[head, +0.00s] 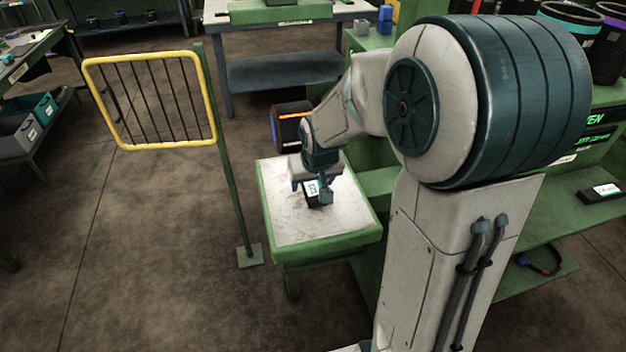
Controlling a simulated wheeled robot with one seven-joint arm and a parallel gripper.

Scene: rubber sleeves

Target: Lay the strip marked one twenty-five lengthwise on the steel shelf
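My gripper (315,189) points down over a small green-framed table with a pale, scuffed top (285,230). A small black piece with a white label (311,190) is between or just beside its fingers. The label's print is too small to read, and I cannot tell whether the fingers touch the piece. Another black strip with a white label (602,193) lies on a green shelf (545,225) at the right; its label is also unreadable. A bare grey metal shelf (285,72) runs under the bench at the back. I cannot tell which is the steel shelf.
A yellow-framed barred gate (150,100) on a green post (225,160) stands left of the small table. A dark roll with an orange stripe (291,126) is behind the table. Large dark rolls (570,18) stand at the upper right.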

